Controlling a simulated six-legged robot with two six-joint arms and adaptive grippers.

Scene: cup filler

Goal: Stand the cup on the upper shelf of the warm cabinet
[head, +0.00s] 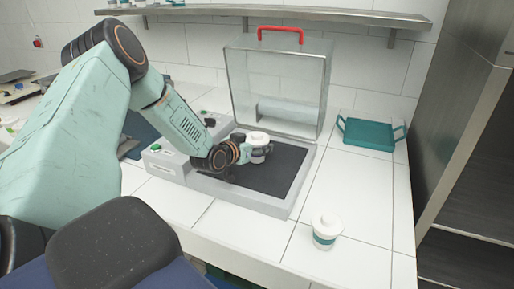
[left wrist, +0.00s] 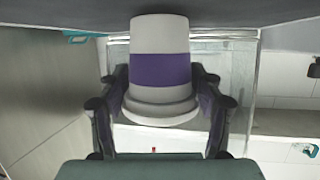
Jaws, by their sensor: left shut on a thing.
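My left gripper (head: 252,152) is shut on a white lidded cup (head: 258,138) over the dark bed of a grey machine. In the left wrist view the same cup (left wrist: 160,70) shows a purple band, upside down in that picture, between the two fingers of my left gripper (left wrist: 160,95). The cup looks upright; whether its base touches the bed I cannot tell. A tall steel cabinet (head: 465,120) with an open front and dark shelves stands at the right edge, partly cut off; it looks like the warm cabinet. My right gripper is not in view.
A clear hood (head: 280,85) with a red handle (head: 281,30) stands raised behind the bed (head: 270,175). A second cup (head: 325,232) with a teal band stands at the front right of the tiled counter. A teal tray (head: 370,134) lies behind it. Counter between them is clear.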

